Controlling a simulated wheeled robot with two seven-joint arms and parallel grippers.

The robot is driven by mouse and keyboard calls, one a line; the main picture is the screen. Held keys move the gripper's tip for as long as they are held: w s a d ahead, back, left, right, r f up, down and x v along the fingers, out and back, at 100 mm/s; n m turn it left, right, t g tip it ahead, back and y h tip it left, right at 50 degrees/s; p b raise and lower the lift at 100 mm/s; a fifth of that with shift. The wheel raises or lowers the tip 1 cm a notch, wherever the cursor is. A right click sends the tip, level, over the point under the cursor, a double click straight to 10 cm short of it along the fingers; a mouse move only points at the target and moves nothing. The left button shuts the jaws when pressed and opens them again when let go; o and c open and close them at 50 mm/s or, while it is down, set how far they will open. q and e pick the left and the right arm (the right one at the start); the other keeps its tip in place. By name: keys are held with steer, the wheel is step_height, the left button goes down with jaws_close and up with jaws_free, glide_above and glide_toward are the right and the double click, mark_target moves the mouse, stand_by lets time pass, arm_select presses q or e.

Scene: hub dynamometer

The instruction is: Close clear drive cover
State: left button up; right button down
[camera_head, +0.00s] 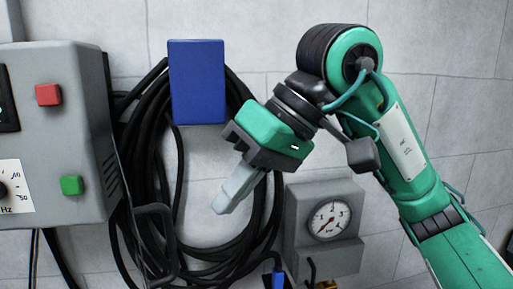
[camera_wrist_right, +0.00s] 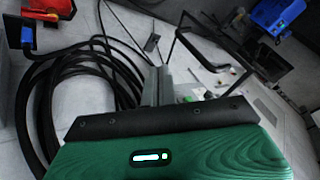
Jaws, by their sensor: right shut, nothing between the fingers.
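I cannot clearly make out the clear drive cover in either view. A thin dark frame (camera_head: 155,238) stands at the lower left of the head view, beside the grey control box. A similar dark open frame (camera_wrist_right: 205,62) shows beyond the fingers in the wrist view, but I cannot tell whether it belongs to the cover. My right gripper (camera_head: 226,204) is shut and empty, pointing down and left in front of the coiled black cable. Its closed fingers (camera_wrist_right: 158,86) also show in the wrist view, apart from the frame. My left gripper is out of view.
The grey control box (camera_head: 75,140) with red and green buttons is at left. A blue panel (camera_head: 197,82) and black cable coil (camera_head: 150,150) hang on the wall. A pressure gauge (camera_head: 327,220) on a grey block is right of the fingers.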

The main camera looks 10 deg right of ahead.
steer(key=a, duration=0.1)
steer(key=s+a+f+p, duration=0.1)
steer(key=a, duration=0.1)
steer(key=s+a+p, duration=0.1)
steer(key=shift+a+f, duration=0.2)
stand_by(0.3)
